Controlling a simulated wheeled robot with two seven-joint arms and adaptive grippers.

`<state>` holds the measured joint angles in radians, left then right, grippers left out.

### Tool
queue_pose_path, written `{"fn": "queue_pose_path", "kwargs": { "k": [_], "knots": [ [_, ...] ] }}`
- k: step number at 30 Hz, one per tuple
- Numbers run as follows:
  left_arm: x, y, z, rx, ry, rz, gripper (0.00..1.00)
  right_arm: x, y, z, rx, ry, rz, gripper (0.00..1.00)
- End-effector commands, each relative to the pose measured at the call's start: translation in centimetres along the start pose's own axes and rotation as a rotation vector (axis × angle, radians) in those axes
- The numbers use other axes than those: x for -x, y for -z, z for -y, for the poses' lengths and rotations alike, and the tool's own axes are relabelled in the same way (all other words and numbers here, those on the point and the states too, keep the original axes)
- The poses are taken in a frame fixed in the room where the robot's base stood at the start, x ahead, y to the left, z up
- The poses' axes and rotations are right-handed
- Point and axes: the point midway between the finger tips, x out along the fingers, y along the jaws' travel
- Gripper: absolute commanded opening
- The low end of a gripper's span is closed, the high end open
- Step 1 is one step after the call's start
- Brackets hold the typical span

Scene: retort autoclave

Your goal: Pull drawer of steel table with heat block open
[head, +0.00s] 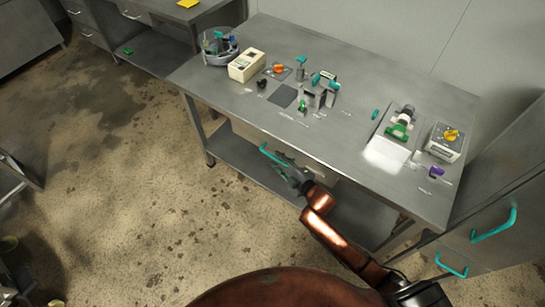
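The steel table (345,125) runs diagonally across the middle of the head view with lab items on top. A teal bar handle (268,152) shows just below its front edge. The drawer front is mostly hidden by the tabletop and my gripper, so I cannot tell how far the drawer is out. My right gripper (287,170) is at the handle's right end, at the front of the table. Whether its fingers touch or close on the handle is too small to tell. My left gripper is out of view. I cannot tell for certain which tabletop device is the heat block.
On the tabletop are a beige box (246,65), a round device (219,47) and a box with a yellow knob (445,141). A grey cabinet with teal handles (494,226) stands at the right. The stained floor (110,180) left of the table is clear.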

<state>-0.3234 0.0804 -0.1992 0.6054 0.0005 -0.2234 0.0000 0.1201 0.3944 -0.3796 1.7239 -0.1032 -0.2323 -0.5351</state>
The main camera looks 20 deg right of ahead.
Motion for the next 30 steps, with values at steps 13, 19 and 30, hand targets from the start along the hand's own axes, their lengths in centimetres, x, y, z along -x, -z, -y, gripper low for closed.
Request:
{"fn": "queue_pose_path", "kwargs": {
  "k": [13,19,30],
  "knots": [
    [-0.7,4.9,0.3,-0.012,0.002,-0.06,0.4,-2.7,0.2,0.1,0.001,0.002,-0.003,0.27],
    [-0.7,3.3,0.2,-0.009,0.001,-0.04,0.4,-2.8,0.2,0.1,0.001,0.002,-0.003,0.2],
    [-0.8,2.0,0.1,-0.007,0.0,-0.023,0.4,-2.7,0.2,0.1,0.001,0.002,-0.003,0.0]
  ]
}}
